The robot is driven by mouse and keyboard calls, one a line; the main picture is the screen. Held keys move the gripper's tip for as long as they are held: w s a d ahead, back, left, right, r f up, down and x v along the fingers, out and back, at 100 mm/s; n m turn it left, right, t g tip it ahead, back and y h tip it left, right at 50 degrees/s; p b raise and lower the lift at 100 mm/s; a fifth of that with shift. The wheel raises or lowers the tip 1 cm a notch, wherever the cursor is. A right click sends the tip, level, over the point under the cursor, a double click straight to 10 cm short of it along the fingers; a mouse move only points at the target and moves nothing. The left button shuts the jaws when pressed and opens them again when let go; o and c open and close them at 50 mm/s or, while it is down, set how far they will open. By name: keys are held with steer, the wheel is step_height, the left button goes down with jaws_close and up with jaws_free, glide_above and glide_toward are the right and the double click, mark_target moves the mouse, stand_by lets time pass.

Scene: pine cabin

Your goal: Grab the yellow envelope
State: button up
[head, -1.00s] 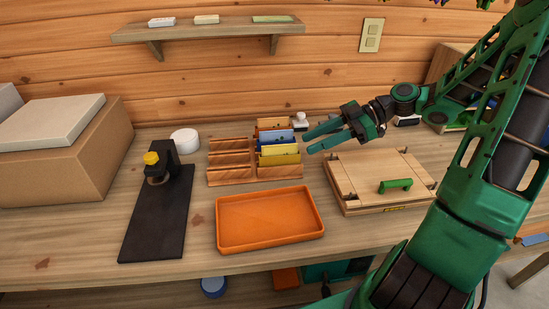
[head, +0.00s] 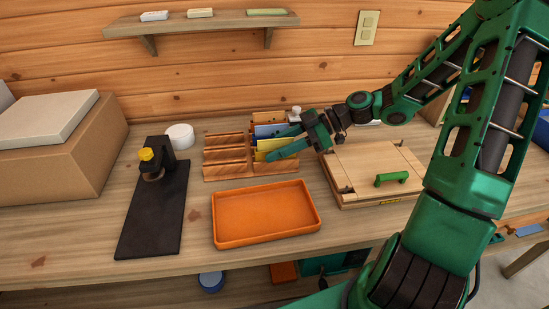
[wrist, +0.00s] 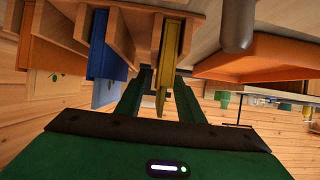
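The yellow envelope (head: 262,146) stands upright in a slot at the front right of the wooden sorter rack (head: 229,171). My gripper (head: 278,145) is at the rack's right side, its fingers pointing left at the envelope and partly covering it. In the wrist view, the yellow envelope (wrist: 170,55) shows edge-on between my two green fingers (wrist: 158,100). The fingers are apart, with a clear gap on the left finger's side; the right finger is close to the envelope, and I cannot tell if it touches.
A blue envelope (head: 265,130) stands in the slot behind, also in the wrist view (wrist: 98,45). An orange tray (head: 265,214) lies in front of the rack. A wooden board with a green handle (head: 391,178) is to the right, a black stand (head: 153,210) to the left.

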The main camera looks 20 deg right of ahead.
jaws_close()
steer(key=shift+r, duration=0.1)
